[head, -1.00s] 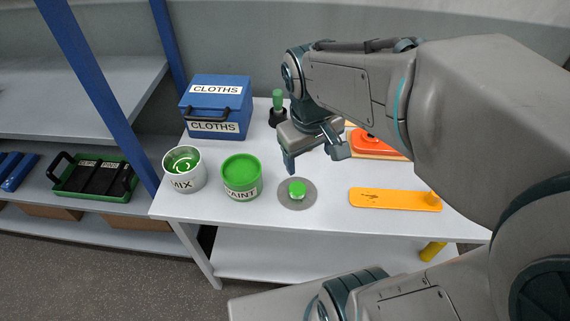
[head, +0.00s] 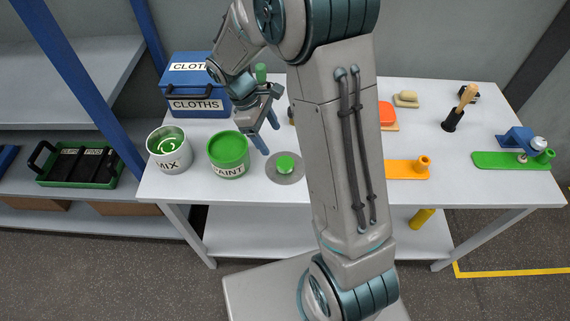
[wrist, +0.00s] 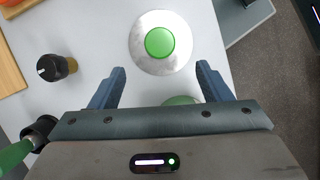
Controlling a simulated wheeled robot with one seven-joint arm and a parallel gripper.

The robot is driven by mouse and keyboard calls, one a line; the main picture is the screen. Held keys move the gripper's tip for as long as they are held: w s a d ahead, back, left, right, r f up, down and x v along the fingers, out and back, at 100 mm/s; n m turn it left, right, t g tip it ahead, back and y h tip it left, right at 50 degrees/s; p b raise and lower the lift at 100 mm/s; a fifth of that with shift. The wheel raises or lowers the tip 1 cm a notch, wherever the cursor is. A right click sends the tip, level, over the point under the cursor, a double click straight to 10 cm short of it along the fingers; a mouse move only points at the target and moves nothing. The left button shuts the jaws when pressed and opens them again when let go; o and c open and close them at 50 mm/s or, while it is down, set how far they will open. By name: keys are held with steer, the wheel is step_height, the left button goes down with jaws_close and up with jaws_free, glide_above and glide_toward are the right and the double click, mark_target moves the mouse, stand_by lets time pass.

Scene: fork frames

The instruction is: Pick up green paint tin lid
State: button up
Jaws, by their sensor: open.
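A flat round grey disc with a green knob (head: 286,164) lies on the white table, right of the PAINT tin (head: 228,155); I take this disc for the lid. My gripper (head: 267,136) is open and empty, above the table just behind and left of the disc. In the wrist view the disc (wrist: 161,42) lies beyond my open fingertips (wrist: 160,70), roughly centred between them. A sliver of green (wrist: 180,100) shows between my fingers there, partly hidden.
The MIX tin (head: 169,150) stands left of the PAINT tin. A blue CLOTHS box (head: 196,86) is behind them. A black piece with a knob (wrist: 56,67) stands at left in the wrist view. An orange strip (head: 405,169) lies right of my arm. Table around the disc is mostly clear.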

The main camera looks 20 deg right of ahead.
mark_target(285, 162)
steer(key=p+x, duration=0.1)
steer(key=x, duration=0.9)
steer(key=shift+d+p, duration=0.1)
steer(key=shift+p, duration=0.2)
steer(key=c, duration=1.1)
